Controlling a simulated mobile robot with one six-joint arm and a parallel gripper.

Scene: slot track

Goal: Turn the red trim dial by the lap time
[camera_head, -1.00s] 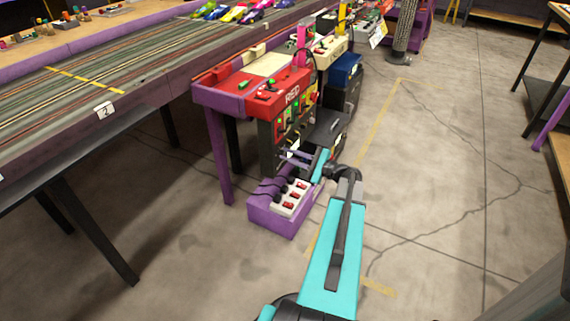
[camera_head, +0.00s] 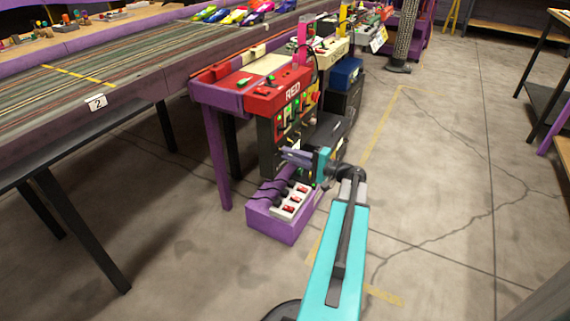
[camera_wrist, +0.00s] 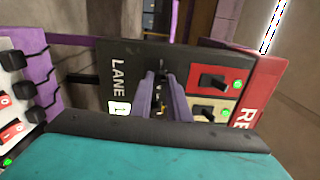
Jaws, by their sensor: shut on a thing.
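My gripper (camera_head: 284,152) reaches the lower part of the panel. In the wrist view my gripper's (camera_wrist: 161,83) purple fingers are shut on a small dark part of the panel (camera_wrist: 160,92), which they mostly hide. I cannot tell its colour or whether it is the trim dial. No lap time is readable.
A purple box with a white power strip (camera_head: 290,204) stands on the floor just below my gripper, its black plugs close to my fingers. The track table (camera_head: 60,125) is on the left. Open concrete floor (camera_head: 450,180) lies to the right.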

